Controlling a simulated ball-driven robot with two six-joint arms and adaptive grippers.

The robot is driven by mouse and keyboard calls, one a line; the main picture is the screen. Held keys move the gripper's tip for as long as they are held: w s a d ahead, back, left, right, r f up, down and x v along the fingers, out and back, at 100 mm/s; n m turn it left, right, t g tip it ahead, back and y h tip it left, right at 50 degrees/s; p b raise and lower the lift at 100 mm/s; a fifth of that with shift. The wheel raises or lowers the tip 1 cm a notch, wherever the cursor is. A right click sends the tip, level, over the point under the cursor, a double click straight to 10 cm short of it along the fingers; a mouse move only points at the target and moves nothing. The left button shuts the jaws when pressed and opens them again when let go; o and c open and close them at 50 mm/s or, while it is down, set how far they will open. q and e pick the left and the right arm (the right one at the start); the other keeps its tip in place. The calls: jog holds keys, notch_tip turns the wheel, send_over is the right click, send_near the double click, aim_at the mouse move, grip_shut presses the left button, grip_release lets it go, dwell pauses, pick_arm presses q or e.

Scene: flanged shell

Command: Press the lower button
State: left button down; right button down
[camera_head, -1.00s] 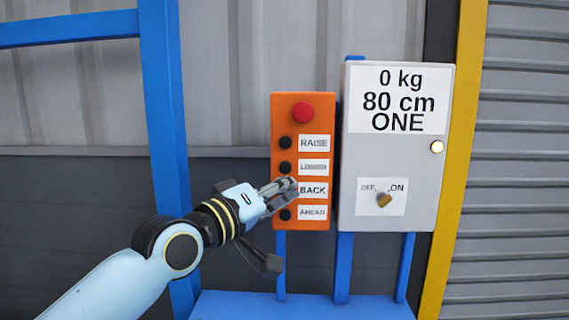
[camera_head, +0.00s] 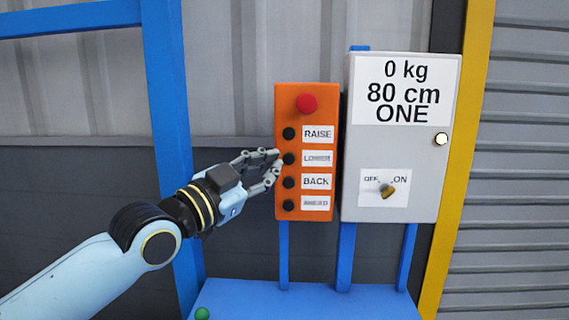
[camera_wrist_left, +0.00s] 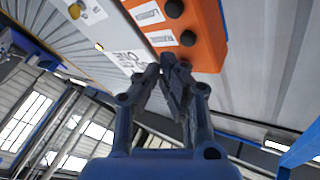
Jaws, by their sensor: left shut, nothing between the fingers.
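The orange control box (camera_head: 306,92) carries a red knob (camera_head: 306,104) and a column of black buttons labelled RAISE, LOWER, BACK and AHEAD. The LOWER button (camera_head: 289,159) is second from the top, left of its blurred label (camera_head: 317,158). My left gripper (camera_head: 277,161) is shut and empty, its fingertips just left of the LOWER button. Whether they touch it cannot be told. In the left wrist view, the shut fingers (camera_wrist_left: 166,64) show below the orange box (camera_wrist_left: 208,48), where two black buttons are visible. My right gripper is out of view.
A grey box (camera_head: 401,150) stands right of the orange one, with a "0 kg, 80 cm, ONE" display, a lit round lamp (camera_head: 441,139) and an OFF/ON switch (camera_head: 388,190). A blue post (camera_head: 168,120) rises behind my left arm. A blue surface (camera_head: 300,303) lies below.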

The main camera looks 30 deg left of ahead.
pick_arm(q)
jog(key=s+a+f+m+g+h+p, duration=0.2)
jog(key=s+m, duration=0.4)
jog(key=m, duration=0.7)
jog(key=shift+p, duration=0.55)
jog(key=shift+s, duration=0.1)
jog(key=b, duration=0.6)
send_near(289, 159)
jog(key=w+d, duration=0.5)
jog(key=shift+w+a+f, duration=0.15)
jog(key=shift+w+a, duration=0.25)
jog(key=shift+w, duration=0.1)
